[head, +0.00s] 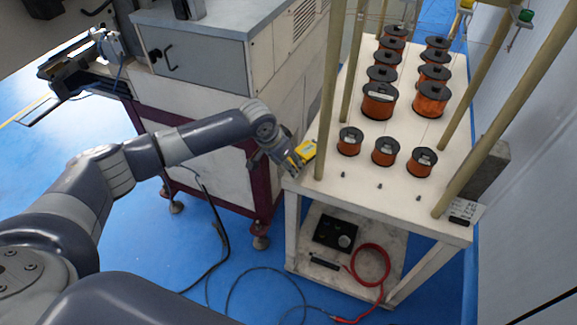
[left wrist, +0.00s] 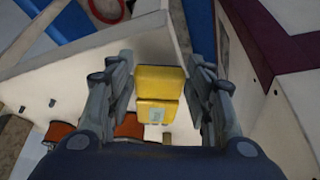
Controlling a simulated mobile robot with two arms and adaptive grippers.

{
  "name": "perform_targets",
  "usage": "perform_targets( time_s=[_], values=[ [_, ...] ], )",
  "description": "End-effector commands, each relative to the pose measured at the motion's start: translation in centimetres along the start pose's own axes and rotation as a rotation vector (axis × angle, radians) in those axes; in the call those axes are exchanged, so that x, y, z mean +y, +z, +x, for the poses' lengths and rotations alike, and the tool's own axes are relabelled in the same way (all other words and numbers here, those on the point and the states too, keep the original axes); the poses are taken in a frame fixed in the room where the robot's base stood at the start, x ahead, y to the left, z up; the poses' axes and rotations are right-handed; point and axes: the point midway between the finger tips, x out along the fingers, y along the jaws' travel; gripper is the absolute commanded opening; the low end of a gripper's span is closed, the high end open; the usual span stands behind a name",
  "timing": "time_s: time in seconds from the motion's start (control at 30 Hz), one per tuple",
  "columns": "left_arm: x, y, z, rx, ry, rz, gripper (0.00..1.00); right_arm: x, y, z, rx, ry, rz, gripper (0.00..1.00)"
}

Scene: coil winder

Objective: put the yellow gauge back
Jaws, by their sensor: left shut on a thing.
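The yellow gauge (head: 306,151) is at the front left corner of the white spool table (head: 322,196) in the head view. My left gripper (head: 295,160) is shut on it. In the left wrist view the gauge (left wrist: 157,95) shows between the two fingers of my left gripper (left wrist: 160,90), with a small grey display on its face. I cannot tell whether the gauge touches the table top. My right gripper is not in view.
Several copper wire spools (head: 378,101) stand on the table among upright wooden posts (head: 330,90). Small pegs stand near its front edge. A grey machine cabinet (head: 200,55) is on the left. A black box (head: 335,233) and a red cable (head: 371,264) lie on the lower shelf.

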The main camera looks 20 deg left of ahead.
Motion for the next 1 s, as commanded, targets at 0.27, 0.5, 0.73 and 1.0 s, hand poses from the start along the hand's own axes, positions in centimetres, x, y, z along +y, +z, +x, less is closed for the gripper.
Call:
perform_targets(
  time_s=[0.27, 0.5, 0.73, 1.0],
  values=[
    [0.0, 1.0, 2.5, 0.001, -0.001, 0.0, 0.12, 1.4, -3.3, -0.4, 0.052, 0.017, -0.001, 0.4],
    [0.0, 1.1, 2.6, 0.001, 0.0, -0.001, 0.12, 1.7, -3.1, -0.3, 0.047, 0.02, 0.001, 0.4],
    [0.0, 1.2, 2.7, -0.002, 0.0, -0.001, 0.68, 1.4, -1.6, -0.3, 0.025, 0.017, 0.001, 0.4],
    [0.0, 1.2, 2.7, -0.001, -0.001, -0.001, 0.68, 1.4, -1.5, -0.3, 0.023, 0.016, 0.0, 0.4]
  ],
)
